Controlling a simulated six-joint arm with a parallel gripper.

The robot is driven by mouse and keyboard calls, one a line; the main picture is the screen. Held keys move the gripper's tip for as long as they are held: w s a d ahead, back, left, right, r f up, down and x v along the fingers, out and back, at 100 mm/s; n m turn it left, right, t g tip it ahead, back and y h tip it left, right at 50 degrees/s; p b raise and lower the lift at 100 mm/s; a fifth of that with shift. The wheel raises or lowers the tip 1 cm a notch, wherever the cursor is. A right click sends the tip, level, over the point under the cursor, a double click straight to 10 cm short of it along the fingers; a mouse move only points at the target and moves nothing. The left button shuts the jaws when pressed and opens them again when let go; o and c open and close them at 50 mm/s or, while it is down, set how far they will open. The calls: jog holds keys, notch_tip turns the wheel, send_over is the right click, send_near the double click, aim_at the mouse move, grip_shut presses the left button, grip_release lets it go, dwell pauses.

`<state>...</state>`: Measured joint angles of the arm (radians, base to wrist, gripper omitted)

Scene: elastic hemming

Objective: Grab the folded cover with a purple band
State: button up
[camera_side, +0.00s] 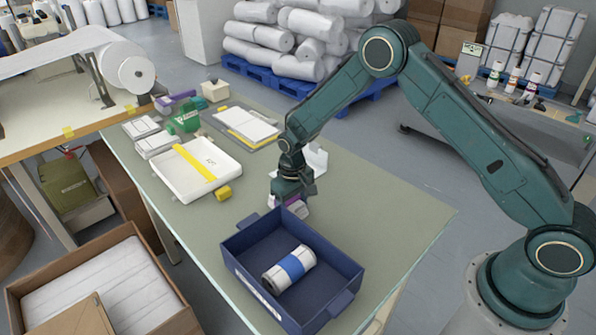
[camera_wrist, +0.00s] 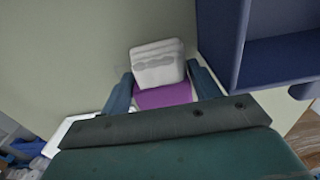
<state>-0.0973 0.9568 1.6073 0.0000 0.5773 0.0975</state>
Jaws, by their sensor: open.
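The folded cover with a purple band is white; its body (camera_wrist: 157,62) and purple band (camera_wrist: 164,95) show between my fingers in the wrist view. In the side view the cover (camera_side: 299,210) sits on the green table just behind the blue bin, mostly hidden under my gripper. My gripper (camera_side: 291,195) points down over it. In the wrist view my gripper (camera_wrist: 160,74) is open, with one finger on either side of the cover. I cannot tell whether the fingers touch it.
A dark blue bin (camera_side: 340,263) stands close in front, holding a white roll with a blue band (camera_side: 291,266); the bin's wall (camera_wrist: 226,45) shows at the upper right in the wrist view. A white tray (camera_side: 170,182) with a yellow strip lies at left. The table's right side is clear.

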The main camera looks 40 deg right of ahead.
aim_at(293, 203)
jog(key=c, duration=0.7)
jog(key=shift+o, duration=0.2)
jog(key=shift+r, duration=0.15)
notch_tip(293, 203, up, 20)
dwell(0.6)
